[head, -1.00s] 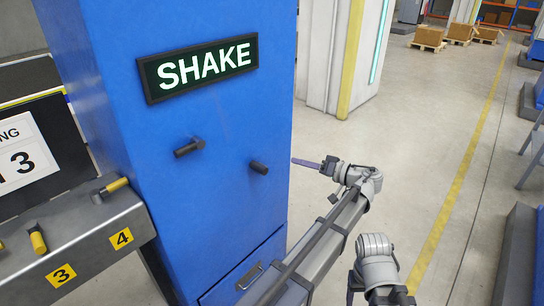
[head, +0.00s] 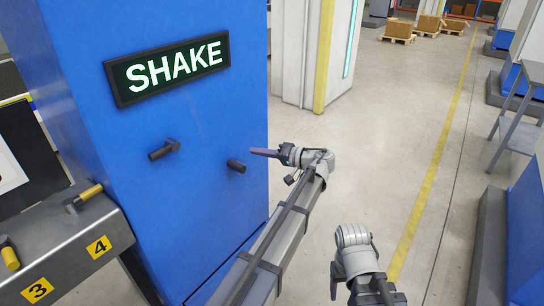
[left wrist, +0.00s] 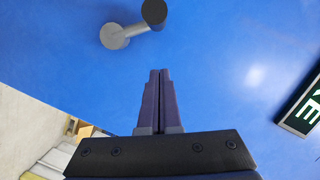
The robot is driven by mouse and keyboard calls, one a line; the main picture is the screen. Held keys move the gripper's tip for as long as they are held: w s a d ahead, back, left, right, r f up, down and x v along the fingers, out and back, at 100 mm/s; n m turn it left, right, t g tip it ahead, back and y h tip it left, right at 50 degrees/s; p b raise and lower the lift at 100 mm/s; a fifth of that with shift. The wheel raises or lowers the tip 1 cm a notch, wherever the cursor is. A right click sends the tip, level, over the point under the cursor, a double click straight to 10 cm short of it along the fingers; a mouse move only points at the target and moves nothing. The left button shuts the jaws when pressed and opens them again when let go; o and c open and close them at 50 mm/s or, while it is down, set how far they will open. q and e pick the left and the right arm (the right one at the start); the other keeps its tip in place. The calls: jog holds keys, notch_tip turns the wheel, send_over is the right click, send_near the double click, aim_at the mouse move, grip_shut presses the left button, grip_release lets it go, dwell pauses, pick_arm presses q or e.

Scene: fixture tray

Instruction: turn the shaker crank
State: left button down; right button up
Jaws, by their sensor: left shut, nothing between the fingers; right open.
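The blue shaker cabinet (head: 205,115) has two dark cylinders sticking out of its front, a left one (head: 164,150) and a right one (head: 236,166). In the left wrist view, a crank-like part with a grey round end (left wrist: 114,36) and a dark knob (left wrist: 154,12) stands out from the blue panel. My left gripper (head: 265,152) is shut and empty, its purple fingers (left wrist: 159,75) pointing at the panel. Its tips lie just right of the right cylinder in the head view; contact is not visible. My right gripper (head: 335,280) is open, low down, partly hidden by its wrist.
A lit SHAKE sign (head: 170,67) is above the cylinders; its edge shows in the wrist view (left wrist: 305,110). A grey ledge (head: 65,235) with yellow handles stands at left. Open floor (head: 400,130) lies to the right, with a pale column (head: 300,55) behind.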

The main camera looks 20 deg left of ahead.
aim_at(242, 173)
pick_arm(q)
jog(key=s+a+f+b, duration=0.2)
jog(key=s, duration=0.1)
jog(key=shift+a+f, duration=0.1)
jog(key=shift+s+a+f+n, duration=0.15)
jog(key=shift+s+n, duration=0.3)
jog(key=shift+n, duration=0.15)
dwell(0.5)
jog(key=shift+s+a+f+n+h, duration=0.2)
jog(key=shift+s+f+n+h, duration=0.15)
jog(key=shift+s+n, duration=0.4)
jog(key=n, duration=0.1)
jog(key=s+f+n+t, duration=0.1)
jog(key=n, duration=0.1)
jog(key=shift+s+a+f+h, duration=0.25)
jog(key=shift+a+h, duration=0.05)
jog(key=shift+h, duration=0.05)
notch_tip(242, 173, down, 6)
jog(key=s+n+t+h+b, duration=0.1)
jog(key=n+t+b, duration=0.2)
jog(key=n+b, duration=0.4)
jog(key=shift+a+f+n, duration=0.2)
jog(key=shift+n, duration=0.35)
jog(key=shift+f, duration=0.15)
